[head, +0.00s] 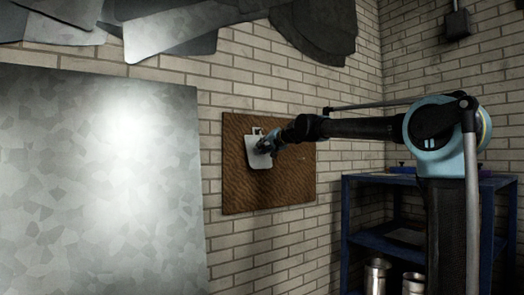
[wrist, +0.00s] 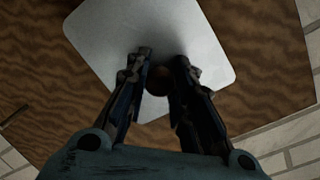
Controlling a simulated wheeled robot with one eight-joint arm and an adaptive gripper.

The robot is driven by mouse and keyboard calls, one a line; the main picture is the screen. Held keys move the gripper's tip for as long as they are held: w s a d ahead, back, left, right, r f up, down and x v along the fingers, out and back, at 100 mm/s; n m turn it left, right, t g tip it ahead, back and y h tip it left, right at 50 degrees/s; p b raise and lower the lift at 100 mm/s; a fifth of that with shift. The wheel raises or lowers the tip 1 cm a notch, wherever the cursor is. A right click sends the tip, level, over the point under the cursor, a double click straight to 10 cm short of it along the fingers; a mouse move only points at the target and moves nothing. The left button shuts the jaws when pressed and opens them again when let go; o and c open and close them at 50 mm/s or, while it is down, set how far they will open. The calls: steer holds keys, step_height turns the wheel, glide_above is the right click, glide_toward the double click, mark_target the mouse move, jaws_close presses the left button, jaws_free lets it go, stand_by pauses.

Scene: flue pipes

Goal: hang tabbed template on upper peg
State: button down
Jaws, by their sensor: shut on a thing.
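The tabbed template is a pale plate with rounded corners (head: 256,156), held up in front of the brown wooden board (head: 240,194). A small tab with a dark opening shows at its top edge in the head view. My gripper (head: 266,146) is shut on the template at its face; in the wrist view the fingers (wrist: 163,62) close around a dark round knob (wrist: 158,82) on the plate (wrist: 205,40). The upper peg cannot be made out. Whether the plate touches the board or a peg cannot be told.
A large grey metal sheet (head: 100,170) stands at the left. Dark and grey sheet pieces (head: 170,30) hang above. A blue shelf unit (head: 347,225) with metal cans (head: 377,275) stands at the right below my arm. Bare brick wall surrounds the board.

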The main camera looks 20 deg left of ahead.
stand_by(0.3)
steer(key=c, duration=1.3)
jaws_free()
steer(key=v, duration=1.2)
